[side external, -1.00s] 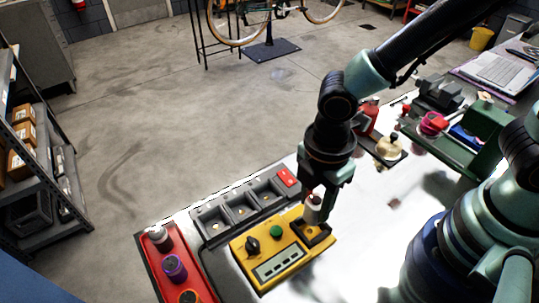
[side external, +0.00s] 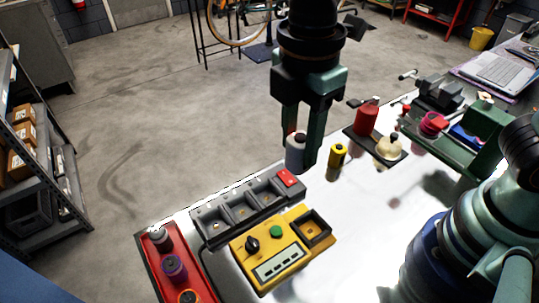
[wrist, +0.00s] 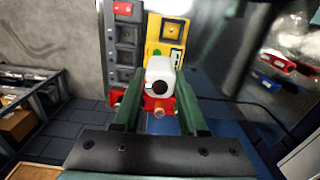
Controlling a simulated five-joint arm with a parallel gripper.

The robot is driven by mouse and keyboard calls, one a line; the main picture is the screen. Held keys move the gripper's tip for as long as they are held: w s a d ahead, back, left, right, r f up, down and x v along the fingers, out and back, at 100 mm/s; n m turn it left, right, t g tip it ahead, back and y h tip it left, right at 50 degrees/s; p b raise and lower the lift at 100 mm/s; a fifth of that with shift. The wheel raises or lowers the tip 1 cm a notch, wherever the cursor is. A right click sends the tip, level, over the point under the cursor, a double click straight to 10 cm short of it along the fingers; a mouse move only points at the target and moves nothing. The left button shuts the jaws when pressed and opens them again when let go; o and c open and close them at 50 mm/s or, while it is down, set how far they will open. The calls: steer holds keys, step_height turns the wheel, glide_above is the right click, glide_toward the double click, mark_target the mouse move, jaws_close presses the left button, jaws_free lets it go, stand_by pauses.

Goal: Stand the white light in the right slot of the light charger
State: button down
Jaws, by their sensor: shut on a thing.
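The white light (side external: 296,150) is a small cylinder between the two fingers of my gripper (side external: 299,157), which is shut on it. In the side view it hangs about upright, above the table and beyond the red-marked right end of the charger, apart from it. In the wrist view the white light (wrist: 163,76) shows a dark round spot and red parts near it. The grey light charger (side external: 228,207) has three square slots in a row, and all look empty. Its right slot (side external: 266,194) is beside the red patch. The charger also shows in the wrist view (wrist: 126,71).
A yellow box (side external: 247,265) with a knob, green button and empty square socket stands in front of the charger. A red tray (side external: 148,262) with several lights is at the left. A yellow cylinder (side external: 338,156) and a dark tray (side external: 402,158) with bottles stand right of my gripper.

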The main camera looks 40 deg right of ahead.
steer(key=shift+w+a+f, duration=1.5)
steer(key=shift+a+f, duration=0.5)
steer(key=shift+f, duration=1)
steer(key=shift+w+a+f, duration=1.45)
steer(key=shift+a+f, duration=0.6)
steer(key=shift+f, duration=0.9)
steer(key=shift+w+a+f, duration=1.5)
steer(key=shift+a+f, duration=0.5)
steer(key=shift+f, duration=1)
steer(key=shift+f, duration=0.55)
steer(key=c, duration=0.7)
jaws_free()
steer(key=shift+c, duration=0.2)
step_height(320, 180, up, 11)
